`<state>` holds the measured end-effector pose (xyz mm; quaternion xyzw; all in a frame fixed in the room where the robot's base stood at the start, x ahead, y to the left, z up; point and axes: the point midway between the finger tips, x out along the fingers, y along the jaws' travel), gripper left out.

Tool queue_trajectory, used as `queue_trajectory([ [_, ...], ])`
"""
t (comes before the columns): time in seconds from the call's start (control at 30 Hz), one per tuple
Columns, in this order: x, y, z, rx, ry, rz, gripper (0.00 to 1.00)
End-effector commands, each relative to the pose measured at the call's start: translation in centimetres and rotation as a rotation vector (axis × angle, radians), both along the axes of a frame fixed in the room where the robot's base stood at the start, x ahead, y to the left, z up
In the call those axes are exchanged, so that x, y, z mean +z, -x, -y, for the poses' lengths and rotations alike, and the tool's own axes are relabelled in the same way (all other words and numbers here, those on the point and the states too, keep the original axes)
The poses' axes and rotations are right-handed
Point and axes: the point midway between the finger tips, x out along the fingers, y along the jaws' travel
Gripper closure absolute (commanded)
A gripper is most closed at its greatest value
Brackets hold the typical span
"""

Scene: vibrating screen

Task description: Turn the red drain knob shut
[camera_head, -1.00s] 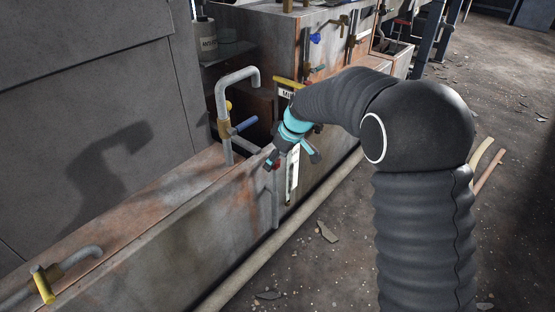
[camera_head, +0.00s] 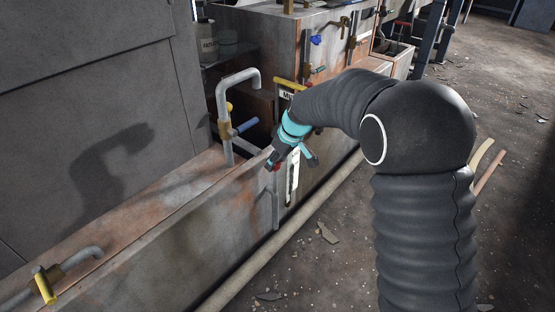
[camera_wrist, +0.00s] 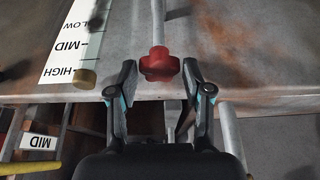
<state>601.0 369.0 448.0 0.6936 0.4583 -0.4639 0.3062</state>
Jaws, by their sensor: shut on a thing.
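The red drain knob (camera_wrist: 160,64) has a lobed rim and sits on a pipe at the tank wall in the wrist view. A white level gauge (camera_wrist: 72,45) marked LOW, MID and HIGH is left of the knob in the wrist view. A round brass-coloured piece (camera_wrist: 84,78) is near HIGH.
The grey tank wall (camera_head: 190,250) runs along my left side. A yellow-handled valve (camera_head: 44,285) is at the lower left. A long pipe (camera_head: 250,265) lies along the floor. Open floor is on the right.

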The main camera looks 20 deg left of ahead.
Motion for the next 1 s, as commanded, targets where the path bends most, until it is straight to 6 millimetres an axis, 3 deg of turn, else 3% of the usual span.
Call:
queue_trajectory([
  [0.6, 0.19, 0.31, -0.19, -0.503, 0.002, 0.004, 0.85],
  [1.0, -0.06, 0.39, -0.29, -0.732, 0.002, 0.003, 0.85],
])
